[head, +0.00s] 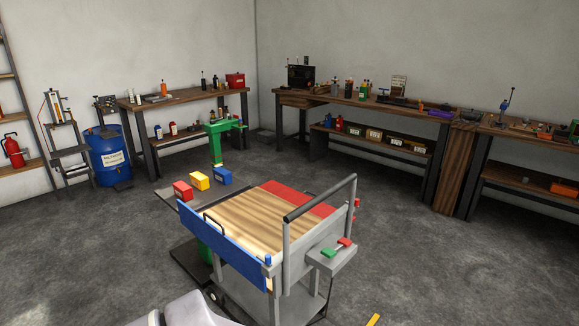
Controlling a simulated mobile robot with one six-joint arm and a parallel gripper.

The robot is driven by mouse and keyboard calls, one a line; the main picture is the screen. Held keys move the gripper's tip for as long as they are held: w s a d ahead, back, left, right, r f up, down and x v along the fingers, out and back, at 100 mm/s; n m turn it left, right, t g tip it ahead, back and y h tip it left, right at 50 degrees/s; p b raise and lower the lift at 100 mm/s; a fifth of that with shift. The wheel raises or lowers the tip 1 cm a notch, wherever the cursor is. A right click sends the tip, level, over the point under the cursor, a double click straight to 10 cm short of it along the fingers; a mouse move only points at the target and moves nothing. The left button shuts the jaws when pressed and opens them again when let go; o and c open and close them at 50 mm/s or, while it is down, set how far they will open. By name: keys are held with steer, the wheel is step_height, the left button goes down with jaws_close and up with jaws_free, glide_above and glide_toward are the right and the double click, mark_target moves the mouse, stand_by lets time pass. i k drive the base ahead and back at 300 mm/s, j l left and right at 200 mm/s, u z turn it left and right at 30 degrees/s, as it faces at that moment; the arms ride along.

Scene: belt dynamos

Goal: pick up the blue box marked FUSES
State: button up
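A small blue box (222,176) sits at the right end of a short row of boxes on a dark flat surface (166,194) behind the wooden-topped cart. Its marking is too small to read. A yellow box (200,181) stands just to its left, and a red box (182,190) stands left of that. The blue box looks upright, with nothing on top of it. My gripper is not in view. Only a pale rounded part, probably of my own body, shows at the bottom edge.
The cart (240,215) with a blue side panel and a grey push handle (320,198) stands in front of the boxes. A green post (215,147) rises close behind the blue box. Workbenches (185,98) line the walls. A blue drum (107,157) stands left. The floor at right is clear.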

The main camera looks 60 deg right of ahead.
mark_target(223, 176)
steer(key=i+j+z, duration=0.2)
steer(key=i+z, duration=0.3)
steer(key=i+j+z, duration=0.35)
steer(key=z, duration=0.15)
steer(key=i+j+z, duration=0.3)
steer(key=j+z, duration=0.2)
steer(key=i+j+z, duration=0.15)
steer(key=j+z, duration=0.35)
steer(key=j, duration=0.15)
